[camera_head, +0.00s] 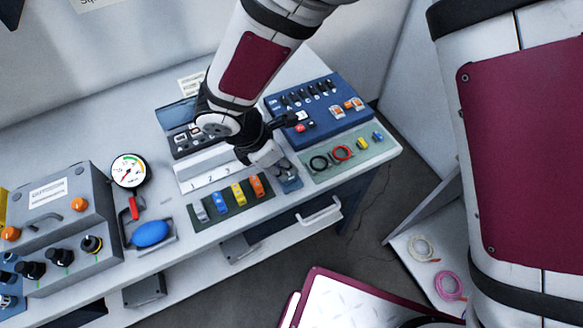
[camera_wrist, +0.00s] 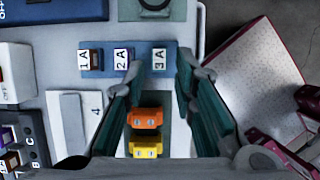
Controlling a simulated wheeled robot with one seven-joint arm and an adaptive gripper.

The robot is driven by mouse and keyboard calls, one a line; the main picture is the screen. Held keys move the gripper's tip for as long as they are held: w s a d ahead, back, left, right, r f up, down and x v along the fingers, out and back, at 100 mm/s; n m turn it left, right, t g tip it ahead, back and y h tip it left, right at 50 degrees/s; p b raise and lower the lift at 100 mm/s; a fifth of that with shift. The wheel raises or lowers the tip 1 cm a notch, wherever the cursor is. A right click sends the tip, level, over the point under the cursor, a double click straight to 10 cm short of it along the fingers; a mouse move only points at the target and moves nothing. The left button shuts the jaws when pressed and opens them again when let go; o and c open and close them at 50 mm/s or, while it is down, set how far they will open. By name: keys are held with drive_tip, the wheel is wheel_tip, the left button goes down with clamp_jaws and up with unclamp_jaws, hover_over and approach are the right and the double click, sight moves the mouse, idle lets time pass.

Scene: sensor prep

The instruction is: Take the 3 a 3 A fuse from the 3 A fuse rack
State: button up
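The fuse rack (camera_wrist: 112,73) is a small blue block with white labels 1A, 2A and 3A in the wrist view. In the head view the rack (camera_head: 291,186) is partly hidden by my gripper (camera_head: 268,158). A dark brown piece (camera_wrist: 97,58) sits beside the 1A label and a thin purplish piece shows beside 2A. I cannot clearly make out a fuse at the 3A label (camera_wrist: 159,59). My gripper (camera_wrist: 160,68) is open, its teal-lined fingers apart. In the wrist picture the 3A label shows between the fingertips; contact cannot be told.
A dark green strip holds orange (camera_wrist: 146,118) and yellow (camera_wrist: 145,150) blocks among several coloured ones, close to my fingers. A blue switch box (camera_head: 325,118) and a green mat with rings (camera_head: 372,152) lie to the right. A cart (camera_head: 350,303) stands below the bench edge.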

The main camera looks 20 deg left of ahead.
drive_tip(key=x, duration=0.5)
drive_tip(key=shift+w, duration=0.1)
drive_tip(key=c, duration=0.5)
drive_tip(key=shift+r, duration=0.1)
drive_tip(key=shift+r, duration=0.4)
drive_tip(key=r, duration=0.2)
drive_tip(key=shift+s+d+r, duration=0.1)
drive_tip(key=shift+s+r, duration=0.25)
drive_tip(key=shift+r, duration=0.05)
drive_tip(key=s+d, duration=0.1)
drive_tip(key=s, duration=0.4)
drive_tip(key=s+d+r+b, duration=0.1)
drive_tip(key=s, duration=0.4)
drive_tip(key=s+d, duration=0.2)
drive_tip(key=s, duration=0.2)
drive_tip(key=shift+s+r+b, duration=0.15)
drive_tip(key=shift+s+b, duration=0.15)
drive_tip(key=shift+s, duration=0.1)
